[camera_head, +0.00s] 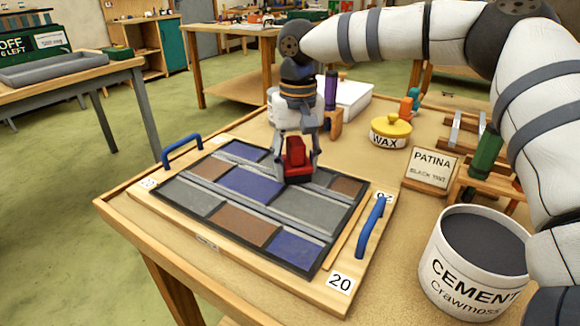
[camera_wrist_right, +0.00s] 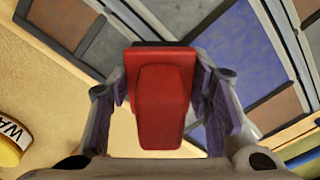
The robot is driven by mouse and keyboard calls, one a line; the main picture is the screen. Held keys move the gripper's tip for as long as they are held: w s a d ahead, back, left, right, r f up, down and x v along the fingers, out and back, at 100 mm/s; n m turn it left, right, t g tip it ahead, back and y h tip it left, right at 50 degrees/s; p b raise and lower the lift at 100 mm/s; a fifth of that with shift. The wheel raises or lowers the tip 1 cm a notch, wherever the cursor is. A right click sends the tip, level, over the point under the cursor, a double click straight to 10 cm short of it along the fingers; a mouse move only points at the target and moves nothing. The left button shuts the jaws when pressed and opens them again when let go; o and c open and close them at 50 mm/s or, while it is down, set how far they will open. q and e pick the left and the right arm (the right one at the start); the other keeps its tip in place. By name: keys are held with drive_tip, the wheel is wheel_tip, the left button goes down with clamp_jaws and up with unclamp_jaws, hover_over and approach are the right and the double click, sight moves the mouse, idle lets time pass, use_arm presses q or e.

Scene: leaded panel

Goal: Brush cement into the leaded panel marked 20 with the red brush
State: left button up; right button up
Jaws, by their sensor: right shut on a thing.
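The leaded panel (camera_head: 291,211) has blue, brown and grey panes between dark strips and lies flat on a wooden board. A tag marked 20 (camera_head: 341,282) is at the board's near right corner. My right gripper (camera_head: 295,167) is over the panel's far right part, shut on the red brush (camera_head: 296,152). In the wrist view the red brush (camera_wrist_right: 162,100) sits between both fingers. Its underside is hidden; it looks to be at the panel surface, but I cannot tell if it touches. The cement tub (camera_head: 486,243) stands open at the right with dark grey content. My left gripper is not in view.
Blue handles stand on the board at left (camera_head: 182,150) and right (camera_head: 371,226). A yellow-lidded wax tin (camera_head: 390,134), a patina sign (camera_head: 432,168) and a wooden rack with a green bottle (camera_head: 486,152) stand right of the panel. A white container (camera_head: 350,98) is behind it.

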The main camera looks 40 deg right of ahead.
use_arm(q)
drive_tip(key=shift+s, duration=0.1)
use_arm(e)
drive_tip(key=shift+w+d, duration=0.15)
drive_tip(key=shift+d, duration=0.25)
drive_tip(key=shift+w+d+f+b, duration=0.15)
drive_tip(key=shift+w+d, duration=0.15)
drive_tip(key=shift+d, duration=0.4)
drive_tip(key=shift+w+d+r+b, duration=0.15)
drive_tip(key=shift+w+d, duration=0.15)
drive_tip(key=shift+d, duration=0.4)
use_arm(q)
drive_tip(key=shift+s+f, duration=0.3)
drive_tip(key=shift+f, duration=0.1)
use_arm(e)
drive_tip(key=shift+r+p, duration=0.55)
drive_tip(key=shift+r, duration=2.5)
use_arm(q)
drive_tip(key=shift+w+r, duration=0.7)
